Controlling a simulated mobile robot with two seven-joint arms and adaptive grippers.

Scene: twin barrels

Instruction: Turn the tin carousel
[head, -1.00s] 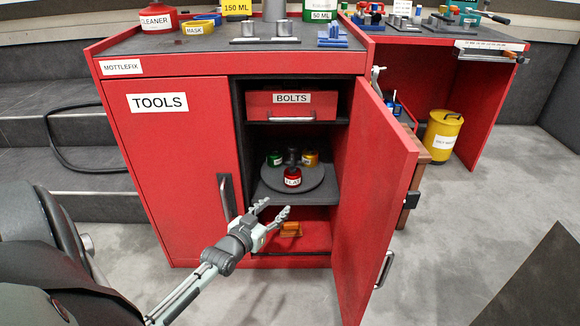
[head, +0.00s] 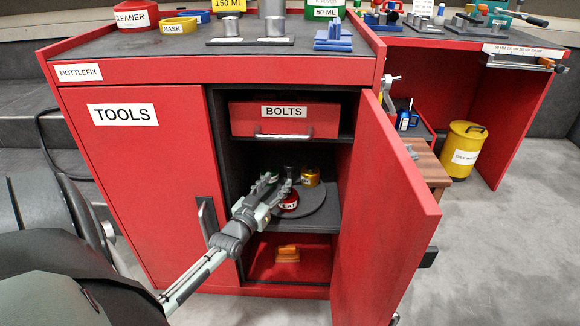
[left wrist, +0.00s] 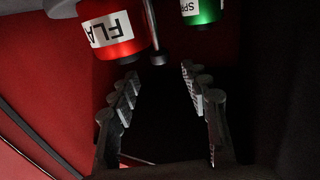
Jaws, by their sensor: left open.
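The tin carousel (head: 318,212) is a dark round plate on the middle shelf of the open red cabinet. It bears a red tin (head: 288,202) at the front, a yellow tin (head: 310,177) behind it to the right, and a green tin (head: 269,179) at the left, partly hidden. A dark post (head: 290,174) stands near the middle. My left gripper (head: 277,188) is open at the carousel's front left, overlapping the red tin in view. In the left wrist view, the red tin (left wrist: 112,32), green tin (left wrist: 203,11) and a thin grey post (left wrist: 155,40) lie beyond the open fingers (left wrist: 160,92).
The open cabinet door (head: 388,215) stands at the right, close to the arm. The closed TOOLS door (head: 150,180) is at the left. A BOLTS drawer (head: 285,119) is above the carousel. An orange object (head: 287,253) lies in the compartment below.

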